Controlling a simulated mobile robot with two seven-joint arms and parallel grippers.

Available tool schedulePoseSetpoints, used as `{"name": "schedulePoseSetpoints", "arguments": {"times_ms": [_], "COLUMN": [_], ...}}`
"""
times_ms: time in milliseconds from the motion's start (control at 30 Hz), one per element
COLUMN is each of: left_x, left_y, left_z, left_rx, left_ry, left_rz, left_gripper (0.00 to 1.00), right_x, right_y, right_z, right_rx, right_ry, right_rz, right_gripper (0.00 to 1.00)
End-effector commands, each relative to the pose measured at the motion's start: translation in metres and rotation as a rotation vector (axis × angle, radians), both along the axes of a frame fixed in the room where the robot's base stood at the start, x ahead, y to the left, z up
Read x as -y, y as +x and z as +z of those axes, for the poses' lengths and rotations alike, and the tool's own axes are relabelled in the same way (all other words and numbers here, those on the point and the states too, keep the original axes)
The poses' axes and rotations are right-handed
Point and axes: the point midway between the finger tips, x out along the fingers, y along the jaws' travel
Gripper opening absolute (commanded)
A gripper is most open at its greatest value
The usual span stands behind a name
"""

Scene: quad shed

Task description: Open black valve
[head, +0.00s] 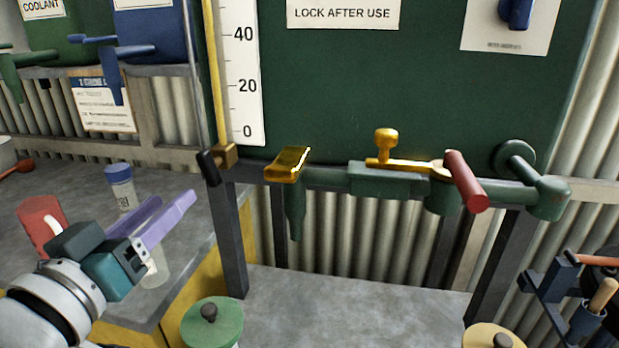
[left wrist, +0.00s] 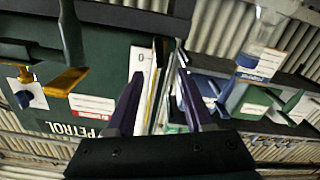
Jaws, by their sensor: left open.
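The black valve handle (head: 208,167) sits on a brass fitting (head: 226,156) at the foot of the sight gauge, at the lower left corner of the green tank (head: 420,70). The handle stands nearly upright, slightly tilted. My left gripper (head: 176,203), with purple fingers, is open and empty, below and left of the handle, apart from it. In the left wrist view the open fingers (left wrist: 156,90) frame the upside-down gauge strip, and the handle cannot be made out clearly. My right gripper is not in view.
A green-lidded can (head: 211,324) is below. A dark stand leg (head: 230,240) is near the valve.

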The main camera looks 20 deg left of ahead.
Motion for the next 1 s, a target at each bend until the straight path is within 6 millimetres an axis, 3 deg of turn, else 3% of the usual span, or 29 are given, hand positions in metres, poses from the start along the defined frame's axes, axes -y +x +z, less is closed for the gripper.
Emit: {"name": "schedulePoseSetpoints", "arguments": {"times_ms": [533,700,1000], "left_x": [-0.02,-0.023,-0.023], "left_y": [0.082,0.093,0.094], "left_z": [0.003,0.003,0.003], "left_rx": [0.004,0.003,0.002], "left_ry": [0.002,0.003,0.002], "left_rz": [-0.001,0.0,0.0], "left_gripper": [0.53,0.53,0.5], "right_x": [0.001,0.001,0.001], "right_y": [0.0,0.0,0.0], "right_z": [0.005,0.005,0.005], "right_rx": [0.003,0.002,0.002], "right_ry": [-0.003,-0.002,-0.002], "right_rz": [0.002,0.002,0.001], "right_gripper": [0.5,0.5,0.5]}}
